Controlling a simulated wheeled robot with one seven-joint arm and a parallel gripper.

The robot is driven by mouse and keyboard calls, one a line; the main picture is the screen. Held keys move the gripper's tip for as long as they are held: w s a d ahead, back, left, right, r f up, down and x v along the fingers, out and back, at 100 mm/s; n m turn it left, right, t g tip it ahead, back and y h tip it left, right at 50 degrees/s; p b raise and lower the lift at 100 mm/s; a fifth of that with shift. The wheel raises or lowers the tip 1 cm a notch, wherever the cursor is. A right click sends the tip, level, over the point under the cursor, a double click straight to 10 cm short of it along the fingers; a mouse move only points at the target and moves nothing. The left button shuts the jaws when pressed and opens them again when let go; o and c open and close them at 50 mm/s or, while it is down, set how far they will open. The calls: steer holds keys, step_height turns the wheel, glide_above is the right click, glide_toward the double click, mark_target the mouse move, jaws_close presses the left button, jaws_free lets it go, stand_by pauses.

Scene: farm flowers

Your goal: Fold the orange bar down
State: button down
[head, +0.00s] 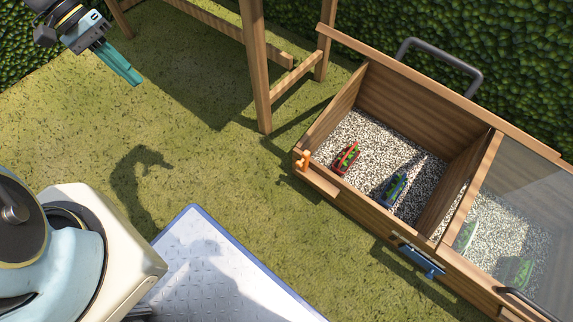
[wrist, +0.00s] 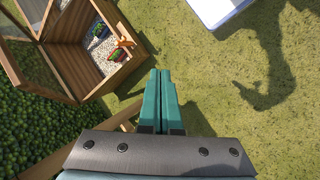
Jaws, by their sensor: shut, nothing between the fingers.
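The small orange bar (head: 303,160) is on the outer front left corner of the wooden planter box (head: 321,180) in the head view. It sticks up at the box wall, but its exact angle is hard to tell. In the wrist view the orange bar (wrist: 121,46) shows at the near edge of the box. My gripper (head: 133,78) is at the upper left of the head view, well apart from the bar and above the grass. Its teal fingers (wrist: 160,75) are shut together with nothing between them.
A blue latch (head: 422,262) sits on the box front. A red planter (head: 346,158) and a blue planter (head: 392,188) stand in the gravel. A glass lid (head: 535,215) covers the right part. A wooden frame (head: 256,70) stands between my gripper and the box.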

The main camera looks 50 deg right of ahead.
steer(key=s+d+f+m+g+b, duration=0.2)
steer(key=s+d+f+b, duration=0.2)
steer(key=f, duration=0.5)
steer(key=s+d+f+m+g+b, duration=0.2)
steer(key=s+d+f+b, duration=0.3)
steer(key=d+f, duration=0.3)
steer(key=s+d+f+m+g+b, duration=0.3)
steer(key=d+f+b, duration=0.3)
steer(key=f, duration=0.6)
steer(key=shift+s+d+h, duration=0.2)
steer(key=shift+s+h, duration=0.1)
steer(key=shift+s, duration=0.35)
steer(key=b+x, duration=0.4)
steer(key=x, duration=1)
steer(key=shift+b, duration=0.4)
